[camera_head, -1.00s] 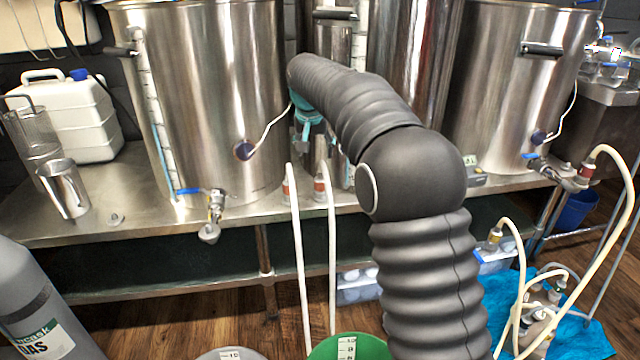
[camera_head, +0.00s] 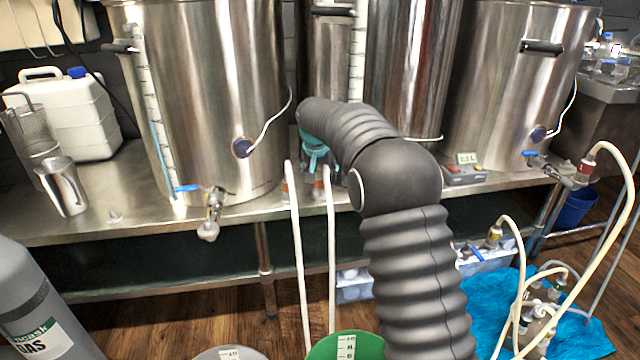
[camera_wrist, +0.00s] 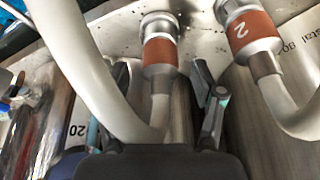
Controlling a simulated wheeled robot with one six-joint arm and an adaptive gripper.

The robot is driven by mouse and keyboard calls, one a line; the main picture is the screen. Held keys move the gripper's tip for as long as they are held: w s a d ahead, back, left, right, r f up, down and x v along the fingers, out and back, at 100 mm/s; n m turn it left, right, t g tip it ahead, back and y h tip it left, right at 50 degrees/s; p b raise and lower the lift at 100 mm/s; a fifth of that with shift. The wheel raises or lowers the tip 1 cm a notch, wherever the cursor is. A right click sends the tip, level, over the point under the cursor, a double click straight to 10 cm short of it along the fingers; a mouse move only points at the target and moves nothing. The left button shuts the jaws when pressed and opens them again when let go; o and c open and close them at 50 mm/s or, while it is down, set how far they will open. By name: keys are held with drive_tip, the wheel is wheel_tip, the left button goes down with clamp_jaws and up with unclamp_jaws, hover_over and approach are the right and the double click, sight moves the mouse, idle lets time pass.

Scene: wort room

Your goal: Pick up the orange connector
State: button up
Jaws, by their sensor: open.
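In the wrist view a metal connector with an orange-brown band (camera_wrist: 160,50) stands just beyond my open gripper (camera_wrist: 162,95), roughly in line with the gap between the fingers. A pale hose runs from it back between the fingers. A second connector with an orange-brown band marked "2" (camera_wrist: 250,38) is to the right, outside the fingers. In the head view my gripper (camera_head: 314,150), with teal parts, points down at the bench. Two hose-end connectors, the left one (camera_head: 286,188) and the right one (camera_head: 319,188), are just below it. My gripper holds nothing.
Large steel vats (camera_head: 210,90) stand behind and beside my arm. A white hose (camera_wrist: 85,65) crosses the wrist view close to the left finger. A small device with a display (camera_head: 466,172) sits on the steel bench (camera_head: 120,215). White hoses (camera_head: 297,260) hang over the bench front.

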drive_tip(key=shift+x, duration=0.9)
clamp_jaws()
drive_tip(key=shift+r, duration=0.1)
wheel_tip(320, 180, up, 18)
drive_tip(key=p, duration=0.3)
drive_tip(key=shift+r, duration=0.1)
drive_tip(key=shift+r+p, duration=0.35)
drive_tip(key=shift+r, duration=1.8)
